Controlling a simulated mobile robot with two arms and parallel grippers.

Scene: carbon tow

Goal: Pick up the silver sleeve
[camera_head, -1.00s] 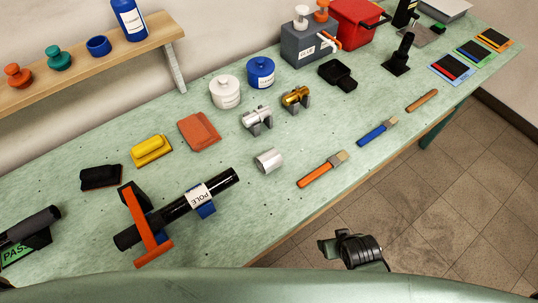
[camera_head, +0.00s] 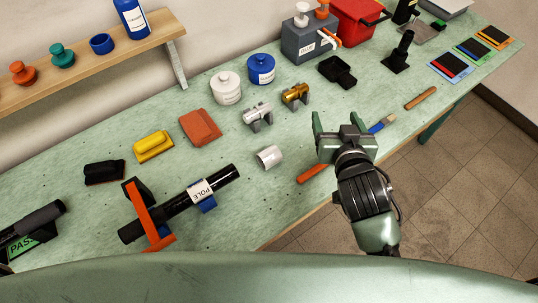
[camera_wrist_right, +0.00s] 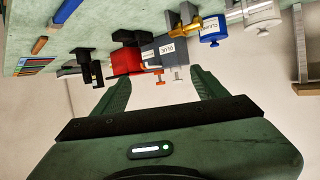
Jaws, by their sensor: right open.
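A short silver sleeve (camera_head: 269,157), a hollow cylinder, lies on the green bench in the head view, right of the pole. A second silver cylinder (camera_head: 257,114) rests in a grey cradle behind it, beside a gold cylinder (camera_head: 295,93) in a similar cradle. My right gripper (camera_head: 338,122) is open and empty, over the bench's front part, to the right of the sleeve and apart from it. It partly covers the orange-handled and blue-handled brushes. In the right wrist view its open fingers (camera_wrist_right: 163,84) have nothing between them. My left gripper is not in view.
A black pole (camera_head: 222,176) with an orange clamp lies left of the sleeve. An orange-handled brush (camera_head: 313,173) lies to its right. White (camera_head: 226,92) and blue (camera_head: 261,70) jars stand behind the cradles. A wooden shelf (camera_head: 80,75) hangs at the left.

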